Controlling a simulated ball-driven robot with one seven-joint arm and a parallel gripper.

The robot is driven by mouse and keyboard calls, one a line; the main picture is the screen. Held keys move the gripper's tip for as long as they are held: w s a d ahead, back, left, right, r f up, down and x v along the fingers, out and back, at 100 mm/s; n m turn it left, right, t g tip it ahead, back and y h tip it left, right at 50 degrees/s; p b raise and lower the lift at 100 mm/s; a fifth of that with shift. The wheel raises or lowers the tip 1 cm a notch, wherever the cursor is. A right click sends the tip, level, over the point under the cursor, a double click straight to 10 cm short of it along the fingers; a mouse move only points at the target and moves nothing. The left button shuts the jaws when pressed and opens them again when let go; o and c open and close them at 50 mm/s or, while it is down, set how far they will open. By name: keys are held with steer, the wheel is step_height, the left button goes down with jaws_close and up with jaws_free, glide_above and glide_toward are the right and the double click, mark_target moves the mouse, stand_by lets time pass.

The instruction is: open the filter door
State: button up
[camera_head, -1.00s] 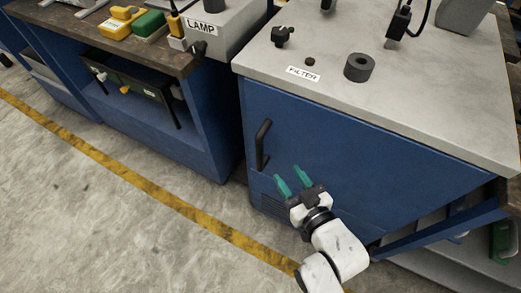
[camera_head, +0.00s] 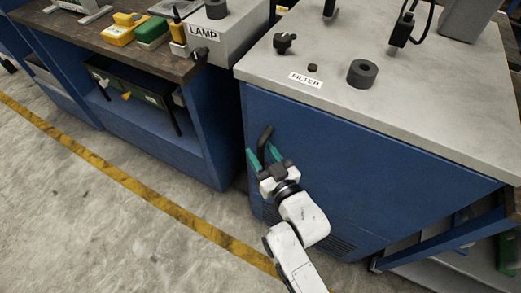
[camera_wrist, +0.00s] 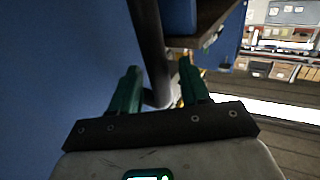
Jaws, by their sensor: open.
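The filter door (camera_head: 350,170) is the blue front panel of the cabinet under the grey top with the FILTER label (camera_head: 306,80). It looks closed. Its black bar handle (camera_head: 265,136) stands near the panel's left edge. My gripper (camera_head: 262,153) has green fingers and is open at the handle, whose lower part is partly hidden by the fingers. In the wrist view the handle (camera_wrist: 150,50) runs down between the two open fingers (camera_wrist: 158,85), nearer the left one. I cannot tell whether a finger touches it.
A workbench (camera_head: 190,70) with a box labelled LAMP (camera_head: 225,40) stands to the left of the cabinet. The floor (camera_head: 90,220) in front is clear, with a yellow line.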

steer(key=shift+w+a, duration=0.15)
steer(key=shift+w, duration=0.2)
jaws_close()
stand_by(0.5)
